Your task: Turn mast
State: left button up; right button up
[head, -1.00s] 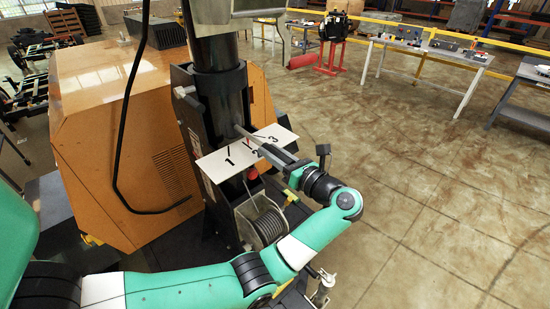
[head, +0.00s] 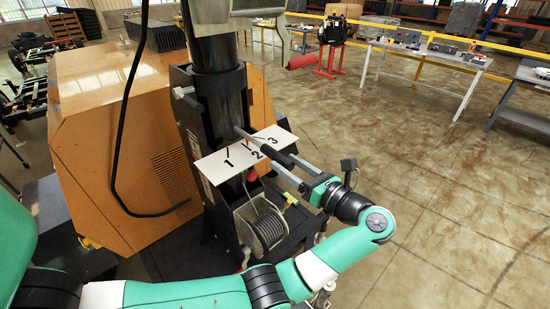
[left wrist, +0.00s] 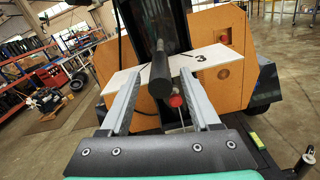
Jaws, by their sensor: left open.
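The mast (head: 222,95) is a dark upright column in a black frame. A handle with a silver rod and black grip (head: 272,150) sticks out from it toward my left gripper (head: 282,158). In the left wrist view, the end of the black grip (left wrist: 160,76) lies between the spread fingers of my left gripper (left wrist: 158,73), with space on both sides. A white plate (head: 210,170) marked 1, 2 and 3 sits below the handle; it also shows in the left wrist view (left wrist: 209,58). My right gripper is out of view.
A cable winch (head: 266,228) and a red knob (head: 252,175) sit below the plate. An orange housing (head: 95,130) stands at the left. A black cable (head: 122,130) hangs in front of it. Open floor (head: 450,210) lies to the right.

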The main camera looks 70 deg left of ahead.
pick_arm(q)
jog(key=b+v, duration=0.1)
jog(key=v, duration=0.4)
jog(key=shift+d, duration=0.25)
